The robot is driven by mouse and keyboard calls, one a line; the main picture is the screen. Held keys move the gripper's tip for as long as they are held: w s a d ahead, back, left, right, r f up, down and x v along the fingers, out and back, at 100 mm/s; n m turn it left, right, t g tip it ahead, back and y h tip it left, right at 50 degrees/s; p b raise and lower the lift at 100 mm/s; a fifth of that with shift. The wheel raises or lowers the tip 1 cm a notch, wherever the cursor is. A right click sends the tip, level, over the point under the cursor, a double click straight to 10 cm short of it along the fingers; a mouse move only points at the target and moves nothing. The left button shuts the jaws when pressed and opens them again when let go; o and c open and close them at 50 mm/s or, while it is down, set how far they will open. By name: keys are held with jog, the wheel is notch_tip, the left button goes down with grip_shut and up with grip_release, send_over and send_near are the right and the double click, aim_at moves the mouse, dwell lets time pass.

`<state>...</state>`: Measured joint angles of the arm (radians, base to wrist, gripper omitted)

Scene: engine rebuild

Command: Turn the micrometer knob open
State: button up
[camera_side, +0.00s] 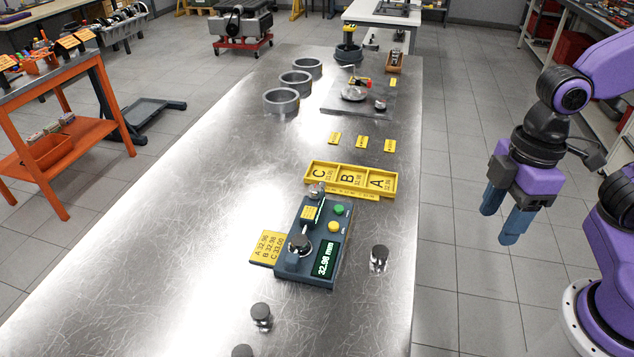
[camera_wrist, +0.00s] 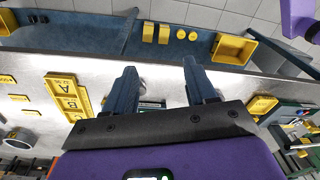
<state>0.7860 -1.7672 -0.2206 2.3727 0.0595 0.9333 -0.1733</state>
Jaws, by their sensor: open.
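The micrometer (camera_side: 335,220) is a dark grey bench unit on the steel table in the side view. Its display (camera_side: 325,259) reads 32.98 mm. My gripper (camera_side: 506,217) is open and empty, fingers pointing down, off the table's right edge and well apart from the knob. In the wrist view my gripper (camera_wrist: 160,78) shows two spread blue fingers with nothing held. Part of a dark unit with a green display shows between them, too covered to identify.
A yellow A/B/C tray (camera_side: 350,191) lies beyond the micrometer, and a yellow size card (camera_side: 266,248) beside it. Metal cylinders (camera_side: 379,258) (camera_side: 261,316) stand nearby. Several rings (camera_side: 281,101) and a grey plate (camera_side: 375,107) are farther back. Left table surface is clear.

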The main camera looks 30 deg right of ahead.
jog(key=w+a+r+n+y, duration=0.1)
jog(key=w+a+r, duration=0.1)
jog(key=w+a, duration=0.35)
jog(key=w+a+r+y, duration=0.1)
jog(key=w+a+r, duration=0.1)
jog(key=w, duration=0.7)
jog(key=n+t+y, duration=0.1)
send_near(315, 187)
jog(key=shift+y, duration=0.3)
jog(key=x, duration=0.8)
jog(key=shift+d+f, duration=0.1)
jog(key=shift+f, duration=0.25)
grip_shut()
